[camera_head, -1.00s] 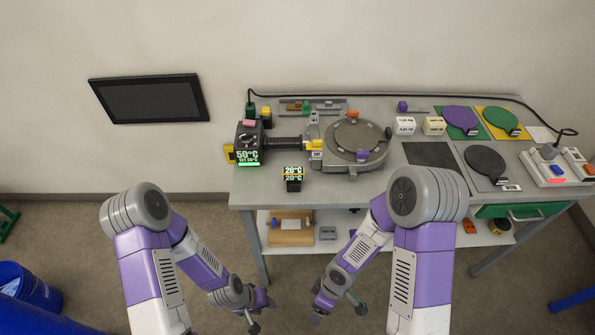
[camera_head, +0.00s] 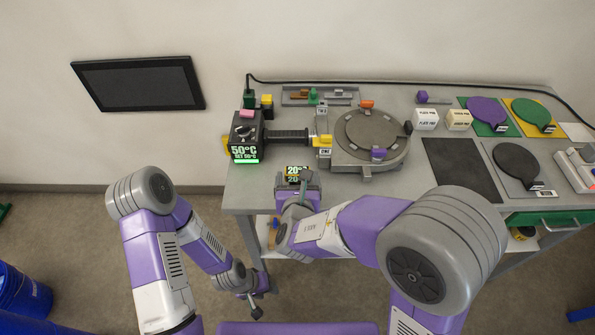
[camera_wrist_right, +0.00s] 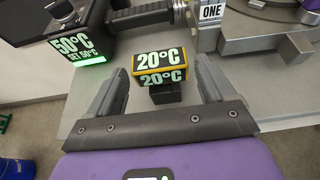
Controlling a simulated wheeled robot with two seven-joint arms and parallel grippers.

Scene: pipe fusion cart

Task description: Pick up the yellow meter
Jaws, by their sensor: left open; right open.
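The yellow meter (camera_head: 296,171) is a small block with yellow edges and green-lit "20°C" readouts. It stands near the front edge of the bench, and my right gripper partly hides it in the head view. In the right wrist view the meter (camera_wrist_right: 161,66) sits on a dark base (camera_wrist_right: 165,94). My right gripper (camera_head: 298,180) is open, with its fingers (camera_wrist_right: 163,70) to the left and right of the meter; I cannot tell whether they touch it. My left gripper (camera_head: 256,299) is open and empty, low in front of the bench.
A heater box (camera_head: 245,137) reading 50°C stands left of the meter, its dark handle pointing right. A round grey fixture (camera_head: 369,141) stands to the right. Purple (camera_head: 487,112) and green (camera_head: 516,165) paddles lie further right. The bench front edge (camera_head: 240,205) is close by.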

